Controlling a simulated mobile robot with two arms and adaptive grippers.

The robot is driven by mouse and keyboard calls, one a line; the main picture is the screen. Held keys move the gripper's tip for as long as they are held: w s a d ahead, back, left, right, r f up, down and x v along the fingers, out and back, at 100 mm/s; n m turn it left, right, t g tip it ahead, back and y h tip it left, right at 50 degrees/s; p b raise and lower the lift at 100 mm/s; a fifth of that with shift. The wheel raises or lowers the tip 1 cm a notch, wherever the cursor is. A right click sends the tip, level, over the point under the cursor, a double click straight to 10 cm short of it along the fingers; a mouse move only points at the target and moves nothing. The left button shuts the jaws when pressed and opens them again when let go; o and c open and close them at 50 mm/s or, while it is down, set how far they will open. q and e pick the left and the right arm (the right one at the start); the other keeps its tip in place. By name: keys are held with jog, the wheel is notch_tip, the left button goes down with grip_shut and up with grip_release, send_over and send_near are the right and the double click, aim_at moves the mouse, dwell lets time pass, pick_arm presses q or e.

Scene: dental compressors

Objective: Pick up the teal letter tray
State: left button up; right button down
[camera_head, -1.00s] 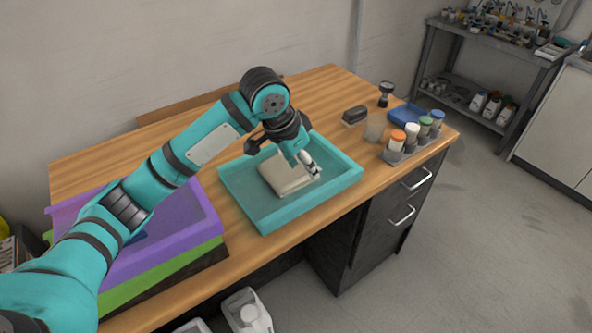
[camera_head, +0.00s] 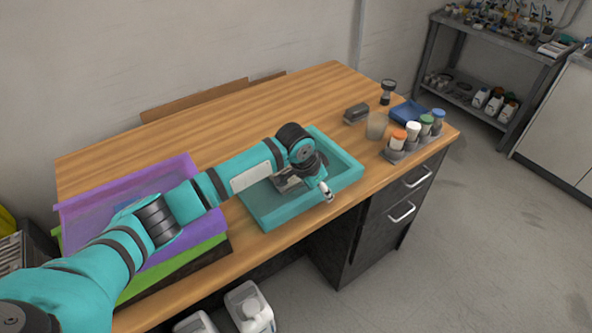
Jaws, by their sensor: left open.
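The teal letter tray (camera_head: 345,158) lies flat on the wooden desk, near its front edge. A pale item (camera_head: 288,180) lies inside it, mostly hidden behind my left arm. My left gripper (camera_head: 327,194) is over the front right part of the tray, close to its front wall. It is open, with nothing seen between its fingers. My wrist hides much of the tray's middle, and I cannot tell whether the fingers touch the rim. My right gripper is not in view.
At the right are a bottle rack (camera_head: 395,154), a blue tray (camera_head: 407,112), a translucent cup (camera_head: 376,126) and a dark block (camera_head: 356,113). The desk behind the teal tray is clear.

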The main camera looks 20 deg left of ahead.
pick_arm(q)
jog(key=shift+f, duration=0.2)
grip_shut()
